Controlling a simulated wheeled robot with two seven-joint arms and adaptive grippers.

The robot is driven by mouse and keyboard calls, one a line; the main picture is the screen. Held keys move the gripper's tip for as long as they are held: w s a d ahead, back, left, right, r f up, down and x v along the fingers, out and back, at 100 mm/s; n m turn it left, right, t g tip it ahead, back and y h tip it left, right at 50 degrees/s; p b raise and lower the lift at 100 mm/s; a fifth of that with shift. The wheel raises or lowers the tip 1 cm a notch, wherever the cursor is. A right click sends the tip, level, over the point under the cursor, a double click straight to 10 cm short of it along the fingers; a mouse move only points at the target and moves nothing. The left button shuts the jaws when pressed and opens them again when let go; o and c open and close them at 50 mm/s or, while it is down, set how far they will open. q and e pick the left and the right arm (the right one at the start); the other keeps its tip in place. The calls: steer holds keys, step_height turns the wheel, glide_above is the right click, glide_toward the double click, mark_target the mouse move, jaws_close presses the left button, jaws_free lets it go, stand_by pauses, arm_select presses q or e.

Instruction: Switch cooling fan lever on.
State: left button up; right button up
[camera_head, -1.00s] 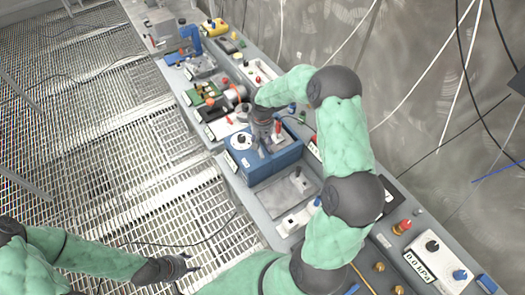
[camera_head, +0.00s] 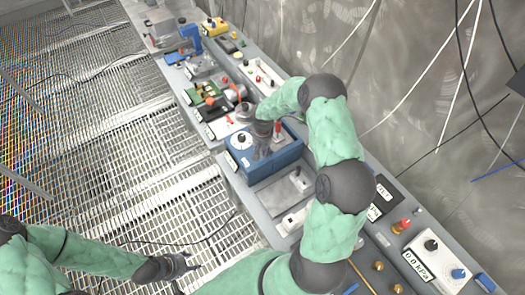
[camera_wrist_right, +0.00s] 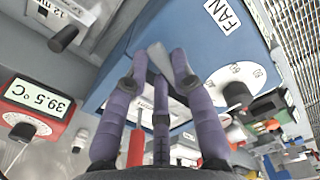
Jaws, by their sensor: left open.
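The blue fan box (camera_head: 272,168) stands on the bench at mid-picture, with a white round dial on its top. In the right wrist view the box (camera_wrist_right: 165,25) carries a "FAN" label and a dial with a dark knob. A light grey lever-like piece (camera_wrist_right: 160,57) shows between the fingertips of my right gripper (camera_wrist_right: 160,72); I cannot tell if they touch it. In the head view this gripper (camera_head: 262,147) is over the box top, beside a red upright piece (camera_head: 277,128), and hides part of the top. My left gripper (camera_head: 184,262) is open and empty over the floor grating.
The bench holds several other devices, including a green board (camera_head: 206,92) behind the box and a pressure panel (camera_head: 435,255) at the right. A red temperature unit (camera_wrist_right: 38,110) is beside the box in the wrist view. The floor grating (camera_head: 75,140) at left is clear apart from cables.

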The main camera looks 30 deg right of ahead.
steer(key=shift+d+f+n+b, duration=0.15)
steer(key=shift+d+n+b, duration=0.1)
steer(key=shift+n+b, duration=0.5)
jaws_close()
steer(key=shift+d+n+b, duration=0.2)
steer(key=shift+n+b, duration=0.3)
steer(key=shift+n, duration=0.35)
steer(key=o, duration=1)
jaws_free()
step_height(320, 180, up, 12)
steer(key=shift+r, duration=0.15)
